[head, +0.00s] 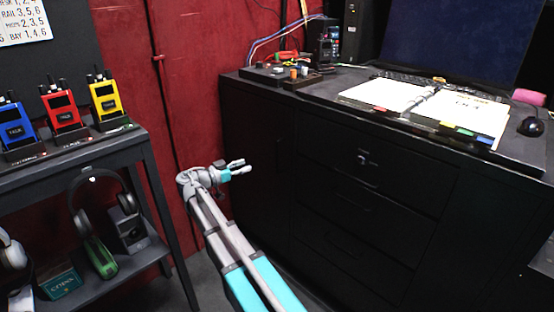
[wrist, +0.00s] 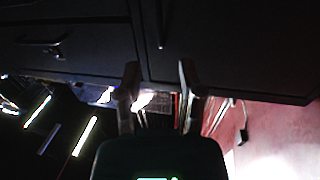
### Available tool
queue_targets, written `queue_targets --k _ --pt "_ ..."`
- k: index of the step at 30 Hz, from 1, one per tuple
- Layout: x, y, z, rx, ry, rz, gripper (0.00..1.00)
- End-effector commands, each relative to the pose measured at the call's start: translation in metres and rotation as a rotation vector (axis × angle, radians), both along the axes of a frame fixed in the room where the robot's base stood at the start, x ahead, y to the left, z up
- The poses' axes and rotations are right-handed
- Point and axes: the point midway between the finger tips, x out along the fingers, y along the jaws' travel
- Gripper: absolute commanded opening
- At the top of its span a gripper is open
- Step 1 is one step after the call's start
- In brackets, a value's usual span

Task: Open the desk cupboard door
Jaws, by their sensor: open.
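The black desk (head: 330,115) stands at the right in the head view. Its cupboard door (head: 255,130) is the plain panel at the left end of the front, and it looks shut. In the wrist view the door (wrist: 230,50) fills the upper right, with a thin handle (wrist: 160,42) near its edge by the seam. My gripper (head: 243,167) is in front of the door, fingers pointing at it, open and empty. In the wrist view its two fingers (wrist: 158,75) are spread below the handle. Whether they touch the door I cannot tell.
Drawers (head: 370,185) with a small handle (head: 366,158) are right of the door. A dark shelf (head: 100,148) with radios and headphones stands at the left. A red wall (head: 190,100) is behind. An open binder (head: 425,97) and a button panel (head: 285,76) lie on the desktop.

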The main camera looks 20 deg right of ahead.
Motion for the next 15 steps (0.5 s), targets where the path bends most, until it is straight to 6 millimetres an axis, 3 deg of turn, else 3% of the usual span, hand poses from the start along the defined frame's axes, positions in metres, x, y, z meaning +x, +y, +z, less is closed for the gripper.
queue_targets --k 15 --pt "0.0009 -0.0091 0.0003 0.002 0.002 -0.002 0.50"
